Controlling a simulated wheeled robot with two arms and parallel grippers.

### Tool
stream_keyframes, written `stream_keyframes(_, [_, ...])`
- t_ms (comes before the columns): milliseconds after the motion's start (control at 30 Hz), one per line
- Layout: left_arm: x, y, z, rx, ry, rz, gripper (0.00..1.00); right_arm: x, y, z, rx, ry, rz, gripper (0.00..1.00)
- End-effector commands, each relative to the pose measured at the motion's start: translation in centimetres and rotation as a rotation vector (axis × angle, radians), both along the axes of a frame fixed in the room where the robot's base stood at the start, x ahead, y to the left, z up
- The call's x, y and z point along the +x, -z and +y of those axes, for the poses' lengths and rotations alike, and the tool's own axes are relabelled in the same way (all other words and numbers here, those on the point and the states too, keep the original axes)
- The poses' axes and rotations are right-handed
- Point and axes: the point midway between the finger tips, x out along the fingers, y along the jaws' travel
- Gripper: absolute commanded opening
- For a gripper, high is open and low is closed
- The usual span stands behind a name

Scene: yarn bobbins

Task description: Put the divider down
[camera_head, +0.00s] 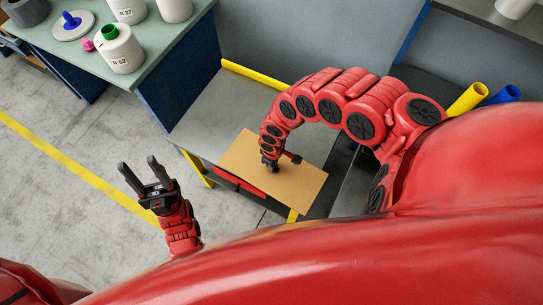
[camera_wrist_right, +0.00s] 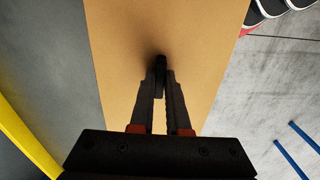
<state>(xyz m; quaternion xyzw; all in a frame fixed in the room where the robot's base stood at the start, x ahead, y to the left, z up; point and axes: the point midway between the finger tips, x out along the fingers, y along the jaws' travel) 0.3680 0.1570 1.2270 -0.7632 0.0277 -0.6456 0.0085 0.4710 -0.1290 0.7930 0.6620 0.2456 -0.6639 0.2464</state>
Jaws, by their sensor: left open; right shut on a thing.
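The divider (camera_head: 300,188) is a flat tan board. In the head view it is over the low grey table, and I cannot tell whether it touches the surface. My right gripper (camera_head: 271,166) comes down onto it from above and is shut on it; the arm hides part of the board. In the right wrist view the divider (camera_wrist_right: 205,55) fills the middle, with my right gripper's fingertips (camera_wrist_right: 160,85) close together at it. My left gripper (camera_head: 140,170) is open and empty over the floor at left.
The grey table (camera_head: 205,110) has a yellow bar (camera_head: 255,75) along its back edge. A green-topped table (camera_head: 165,45) at upper left holds several bobbins, including a white one with a green core (camera_head: 122,50). Yellow (camera_head: 468,98) and blue (camera_head: 508,94) tubes stand at right.

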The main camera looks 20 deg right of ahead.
Motion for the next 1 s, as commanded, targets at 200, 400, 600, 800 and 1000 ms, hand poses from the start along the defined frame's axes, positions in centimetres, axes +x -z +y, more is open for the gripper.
stream_keyframes(200, [0.0,-0.4,0.0,0.000,0.000,0.000,0.50,-0.3,-0.1,0.1,0.002,0.000,-0.002,0.00])
stream_keyframes(400, [0.0,-0.4,0.0,0.000,0.000,0.000,0.50,-0.3,0.0,0.1,0.001,-0.001,-0.003,0.00])
stream_keyframes(600, [0.0,0.0,0.0,0.000,0.000,0.000,0.50,0.7,0.1,1.6,0.007,-0.009,-0.005,0.00])
stream_keyframes(800, [0.0,1.0,0.0,0.000,0.000,0.000,0.50,4.8,0.0,7.0,0.014,-0.025,-0.008,0.00])
stream_keyframes(1000, [0.0,1.9,0.0,0.000,0.000,0.000,0.50,8.4,-0.8,11.1,0.010,-0.027,-0.005,0.00])
